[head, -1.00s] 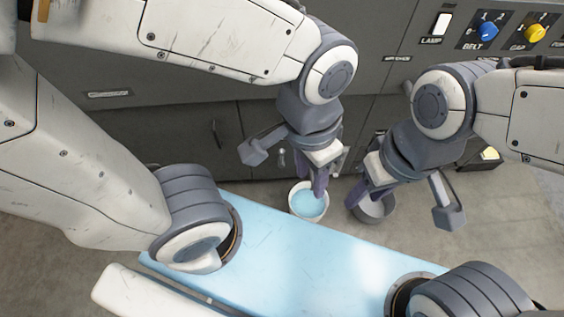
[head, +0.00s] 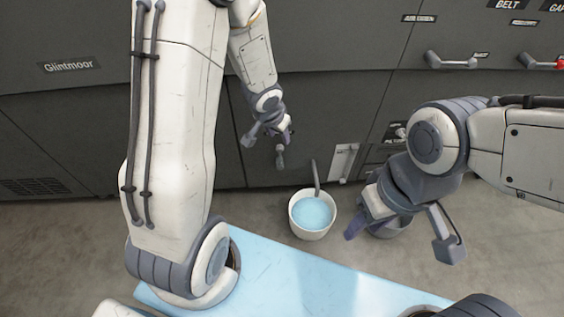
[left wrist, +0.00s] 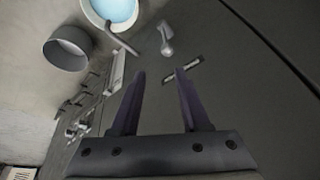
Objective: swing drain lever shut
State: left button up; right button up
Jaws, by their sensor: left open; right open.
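The drain lever appears to be the small grey handle (head: 280,158) low on the dark cabinet front, pointing roughly downward. It also shows in the left wrist view (left wrist: 166,40), beyond the fingertips. My left gripper (head: 281,134) is just above it in the head view. In the left wrist view its two dark fingers (left wrist: 160,73) are apart with nothing between them, and the lever looks clear of them. A grey spout (head: 315,178) leans over a white bucket (head: 293,220) holding pale blue liquid. My right gripper (head: 366,213) is open, in front of a grey bucket (head: 390,229).
A small label plate (left wrist: 184,70) sits on the cabinet near the left fingertips. A light plate (head: 344,162) and knobs lie right of the spout. Bar handles (head: 452,62) stick out at upper right. The floor left of the white bucket is open.

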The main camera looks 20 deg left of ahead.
pick_arm(q)
jog(key=b, duration=0.2)
send_over(279, 152)
jog(key=s, duration=0.2)
notch_tip(279, 152, down, 6)
jog(key=shift+n+h, duration=0.3)
jog(key=b+x, duration=0.2)
jog(key=x, duration=0.1)
jog(key=b+x, duration=0.1)
jog(key=x, duration=0.1)
jog(key=b+x, duration=0.2)
jog(key=x, duration=0.1)
jog(key=shift+a+f+b, duration=0.35)
jog(key=shift+w+f, duration=0.25)
jog(key=shift+f, duration=0.1)
pick_arm(e)
notch_tip(279, 152, down, 10)
jog(key=shift+r, duration=0.25)
pick_arm(q)
grip_shut()
